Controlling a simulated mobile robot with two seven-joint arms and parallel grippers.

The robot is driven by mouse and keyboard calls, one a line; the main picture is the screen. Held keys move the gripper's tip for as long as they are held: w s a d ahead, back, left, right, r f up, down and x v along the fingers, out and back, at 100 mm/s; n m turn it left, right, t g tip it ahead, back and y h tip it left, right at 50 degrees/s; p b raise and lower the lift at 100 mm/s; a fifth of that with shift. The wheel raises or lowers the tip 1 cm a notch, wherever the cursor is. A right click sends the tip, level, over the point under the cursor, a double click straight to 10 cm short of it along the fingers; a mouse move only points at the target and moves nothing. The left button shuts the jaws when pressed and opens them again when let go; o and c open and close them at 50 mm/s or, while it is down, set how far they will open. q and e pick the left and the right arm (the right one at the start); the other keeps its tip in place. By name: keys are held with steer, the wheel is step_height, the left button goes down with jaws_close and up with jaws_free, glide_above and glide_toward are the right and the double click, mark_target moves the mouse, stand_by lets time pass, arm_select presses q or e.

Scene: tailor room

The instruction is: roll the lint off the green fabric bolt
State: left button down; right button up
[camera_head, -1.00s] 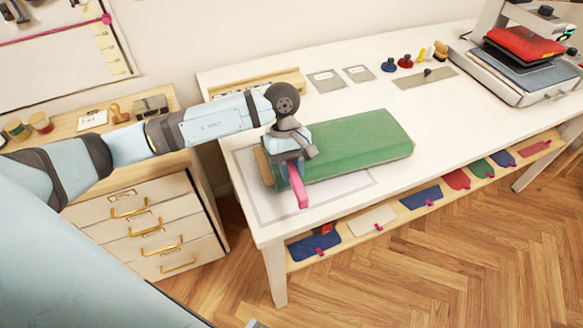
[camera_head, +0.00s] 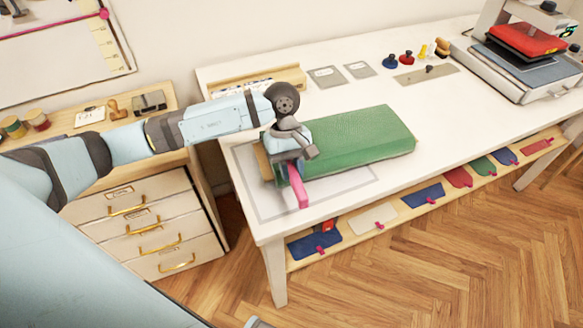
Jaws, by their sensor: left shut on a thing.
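The green fabric bolt (camera_head: 362,140) lies on its side on the white table, across a thin outlined rectangle (camera_head: 262,205). Its pale core end shows at the left. My left gripper (camera_head: 293,168) is over the left end of the bolt and shut on a pink-handled tool, whose pink handle (camera_head: 298,188) points down toward the table's front. The tool's working end is hidden behind the gripper, so I cannot tell whether it touches the fabric. No lint can be made out at this size. My right gripper is not in view.
A wooden tray (camera_head: 254,84) stands behind the bolt. A heat press (camera_head: 522,62) with a red top stands at the back right, near several small knobs and stamps. A drawer cabinet (camera_head: 150,231) adjoins the table at left. The table right of the bolt is clear.

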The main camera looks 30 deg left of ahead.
arm_select(q)
steer(key=shift+w+d+f+b, duration=0.1)
steer(key=shift+w+d+b, duration=0.25)
steer(key=shift+b, duration=0.2)
steer(key=shift+w+d+b, duration=0.55)
steer(key=shift+w+b, duration=0.1)
steer(key=shift+b, duration=0.05)
steer(key=shift+w+d, duration=0.1)
steer(key=shift+w+d+b, duration=0.7)
steer(key=shift+w+b, duration=0.05)
steer(key=shift+b, duration=0.3)
steer(key=shift+w+d, duration=0.3)
steer(key=shift+d, duration=0.05)
steer(key=shift+b, duration=0.3)
